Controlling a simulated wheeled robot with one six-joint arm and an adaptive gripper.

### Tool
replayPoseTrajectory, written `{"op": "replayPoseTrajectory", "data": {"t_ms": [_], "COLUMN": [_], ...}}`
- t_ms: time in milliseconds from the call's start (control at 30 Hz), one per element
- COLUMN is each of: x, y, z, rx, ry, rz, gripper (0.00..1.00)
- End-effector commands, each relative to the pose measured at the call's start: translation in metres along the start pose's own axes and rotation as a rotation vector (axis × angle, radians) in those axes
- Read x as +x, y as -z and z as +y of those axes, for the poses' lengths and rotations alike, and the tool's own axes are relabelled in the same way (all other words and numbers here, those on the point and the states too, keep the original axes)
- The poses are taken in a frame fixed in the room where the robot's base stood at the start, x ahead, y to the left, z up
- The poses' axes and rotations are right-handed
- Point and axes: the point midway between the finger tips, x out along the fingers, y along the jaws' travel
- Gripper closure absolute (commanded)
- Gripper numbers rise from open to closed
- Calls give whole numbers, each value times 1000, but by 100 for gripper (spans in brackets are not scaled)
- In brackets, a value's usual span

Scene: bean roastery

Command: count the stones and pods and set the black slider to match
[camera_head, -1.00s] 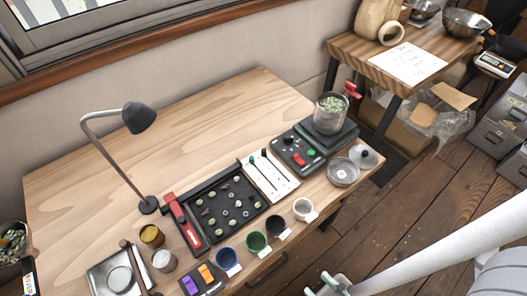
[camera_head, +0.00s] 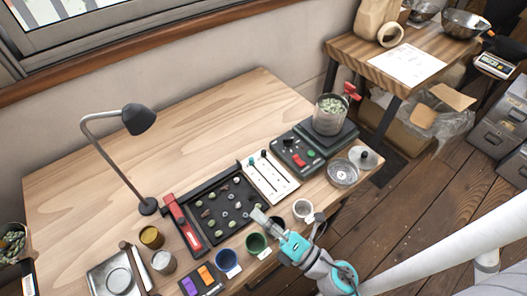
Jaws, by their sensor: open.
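The black tray (camera_head: 214,241) lies in the middle of the desk, holding several small pale, grey and brown pieces. They are too small to tell surely which are stones or pods. The white slider panel (camera_head: 270,178) stands right of the tray with two slots. My gripper (camera_head: 259,212) is open, near the tray's right front corner, short of the panel. It hides most of the black cup.
A scale (camera_head: 309,152) carries a glass jar (camera_head: 330,114). A lamp (camera_head: 139,118) stands behind the tray. The desk's back is clear.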

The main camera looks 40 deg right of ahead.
Motion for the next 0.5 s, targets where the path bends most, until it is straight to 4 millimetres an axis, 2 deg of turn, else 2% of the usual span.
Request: {"op": "replayPoseTrajectory", "data": {"t_ms": [100, 233, 400, 500], "x": [27, 49, 66, 67], "y": [-21, -49, -105, -139], "z": [-24, -57, -102, -125], "rx": [-279, -573, -921, -1079], "ry": [37, 109, 246, 335], "rz": [61, 141, 259, 327], "gripper": [55, 55, 55, 55]}}
